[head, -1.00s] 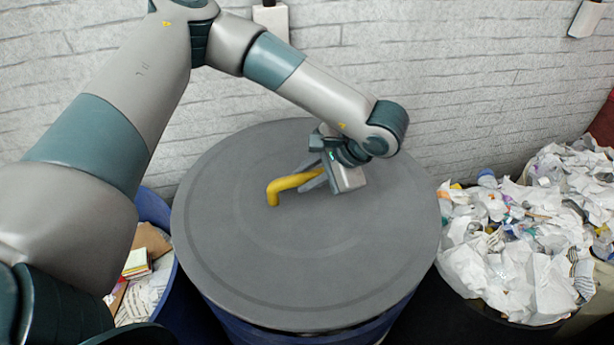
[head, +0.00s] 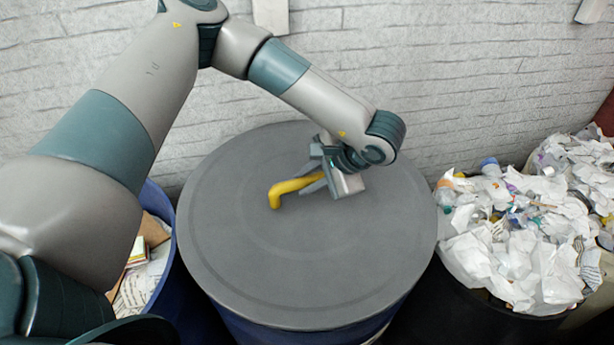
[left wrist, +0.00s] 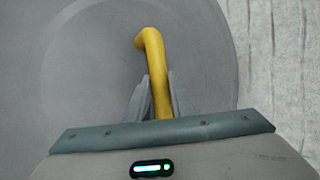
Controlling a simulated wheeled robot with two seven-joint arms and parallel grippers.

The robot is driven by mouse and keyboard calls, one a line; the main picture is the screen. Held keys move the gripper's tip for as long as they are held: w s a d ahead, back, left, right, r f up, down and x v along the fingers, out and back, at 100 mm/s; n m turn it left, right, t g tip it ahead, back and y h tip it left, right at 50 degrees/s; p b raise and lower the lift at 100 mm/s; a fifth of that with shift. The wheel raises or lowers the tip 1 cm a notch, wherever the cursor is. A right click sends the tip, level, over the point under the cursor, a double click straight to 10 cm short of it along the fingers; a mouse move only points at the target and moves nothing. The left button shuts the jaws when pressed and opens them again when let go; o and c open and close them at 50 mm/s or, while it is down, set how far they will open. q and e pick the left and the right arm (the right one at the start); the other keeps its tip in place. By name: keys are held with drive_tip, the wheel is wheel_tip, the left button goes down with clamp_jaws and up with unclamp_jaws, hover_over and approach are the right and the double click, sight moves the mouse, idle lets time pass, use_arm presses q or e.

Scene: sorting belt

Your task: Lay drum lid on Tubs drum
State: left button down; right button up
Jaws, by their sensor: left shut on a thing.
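The drum lid (head: 300,255) is a round grey disc with a yellow bar handle (head: 285,188). In the head view it covers the top of the blue Tubs drum (head: 300,333), whose side shows only below the lid's front edge. Whether the lid rests fully on the rim cannot be told. My left gripper (head: 314,182) is shut on the yellow handle, right of the lid's centre. In the left wrist view the handle (left wrist: 153,60) runs between the two fingers (left wrist: 155,98), with grey lid behind it. My right gripper is not in view.
A dark bin (head: 450,290) heaped with crumpled paper and bottles stands to the right. A blue bin (head: 165,285) with paper and cardboard stands to the left, partly behind my arm. A white brick wall (head: 480,70) rises close behind the drum.

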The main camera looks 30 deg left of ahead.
use_arm(q)
drive_tip(key=shift+f, duration=0.45)
drive_tip(key=shift+f, duration=0.1)
idle(0.4)
drive_tip(key=shift+f+b, duration=0.45)
drive_tip(key=shift+b, duration=0.15)
drive_tip(key=c, duration=1.5)
unclamp_jaws()
drive_tip(key=shift+f, duration=0.1)
